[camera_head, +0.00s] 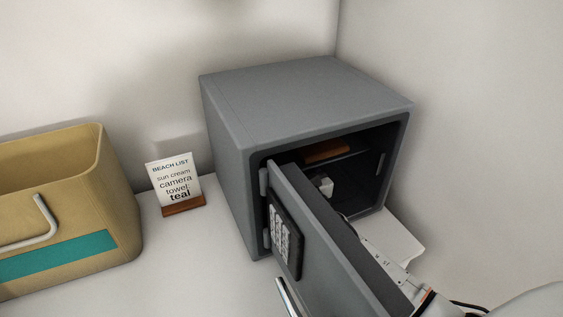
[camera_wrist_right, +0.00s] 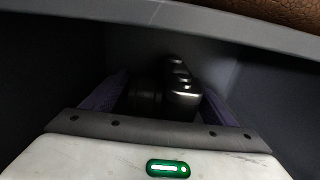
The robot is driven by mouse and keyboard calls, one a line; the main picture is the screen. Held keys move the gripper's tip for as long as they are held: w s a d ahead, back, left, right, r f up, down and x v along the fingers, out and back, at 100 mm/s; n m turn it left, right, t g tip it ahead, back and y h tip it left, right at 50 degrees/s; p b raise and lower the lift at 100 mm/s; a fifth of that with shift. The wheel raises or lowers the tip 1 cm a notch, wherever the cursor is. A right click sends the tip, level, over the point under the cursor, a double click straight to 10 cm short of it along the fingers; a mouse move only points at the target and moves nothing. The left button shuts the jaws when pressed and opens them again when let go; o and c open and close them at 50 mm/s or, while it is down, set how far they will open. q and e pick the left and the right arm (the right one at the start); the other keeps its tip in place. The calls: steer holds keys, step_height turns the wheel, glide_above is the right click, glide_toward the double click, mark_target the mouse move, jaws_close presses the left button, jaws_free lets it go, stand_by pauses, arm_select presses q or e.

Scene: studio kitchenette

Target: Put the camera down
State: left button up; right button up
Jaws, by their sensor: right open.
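The camera (camera_wrist_right: 180,98) is dark with silvery dials on top and sits inside the grey safe (camera_head: 225,150), below its shelf. In the right wrist view my right gripper (camera_wrist_right: 163,95) is open, with one finger on each side of the camera; I cannot tell whether they touch it. In the head view my right arm reaches into the safe behind its open door (camera_head: 335,255), which hides most of the gripper. A small pale shape in the safe there is too small to identify. My left gripper is not in view.
A brown item (camera_head: 325,151) lies on the safe's shelf (camera_head: 345,155). Left of the safe stand a sign reading "BEACH LIST" (camera_head: 174,180) and a tan basket (camera_head: 75,215) with a teal stripe.

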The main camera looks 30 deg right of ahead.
steer(key=shift+r, duration=0.3)
steer(key=s, duration=1)
steer(key=shift+s+a+f, duration=0.1)
steer(key=shift+s+a, duration=0.15)
steer(key=shift+s, duration=0.75)
